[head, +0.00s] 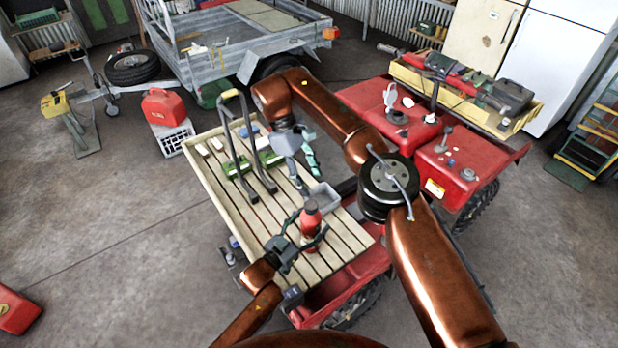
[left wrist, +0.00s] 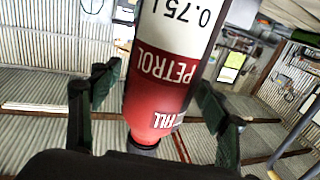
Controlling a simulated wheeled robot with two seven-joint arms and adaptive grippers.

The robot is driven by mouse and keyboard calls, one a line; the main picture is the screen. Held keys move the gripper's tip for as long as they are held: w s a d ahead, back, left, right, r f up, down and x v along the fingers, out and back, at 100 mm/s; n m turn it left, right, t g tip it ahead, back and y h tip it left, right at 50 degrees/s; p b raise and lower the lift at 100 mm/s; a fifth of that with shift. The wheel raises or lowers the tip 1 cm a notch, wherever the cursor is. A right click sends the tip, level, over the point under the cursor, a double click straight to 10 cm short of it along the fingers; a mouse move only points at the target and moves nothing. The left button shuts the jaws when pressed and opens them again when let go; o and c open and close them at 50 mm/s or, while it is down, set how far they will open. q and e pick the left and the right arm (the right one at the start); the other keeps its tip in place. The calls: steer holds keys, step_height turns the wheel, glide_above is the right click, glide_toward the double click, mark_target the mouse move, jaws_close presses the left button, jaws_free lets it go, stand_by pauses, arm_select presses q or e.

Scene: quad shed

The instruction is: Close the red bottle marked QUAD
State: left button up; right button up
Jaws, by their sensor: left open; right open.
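A red bottle (head: 310,222) stands on the slatted wooden deck (head: 335,262), near its front end. In the left wrist view the bottle (left wrist: 160,80) appears upside down, with a white and red label reading "PETROL", "0.75 L" and "FILL"; I cannot read QUAD. Its narrow end has a dark ring, and I cannot tell whether a cap sits on it. My left gripper (head: 306,234) is open, its fingers on either side of the bottle. My right gripper (head: 308,160) is open and empty over the deck, behind the bottle.
A grey tray (head: 326,198) stands just behind the bottle. Two dark yellow-topped bars (head: 238,150), green blocks (head: 236,168) and small white items (head: 203,149) occupy the far deck. The red bodywork (head: 460,160) is to the right. The deck's left front is clear.

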arm_select(q)
steer(key=v, duration=1.2)
stand_by(0.4)
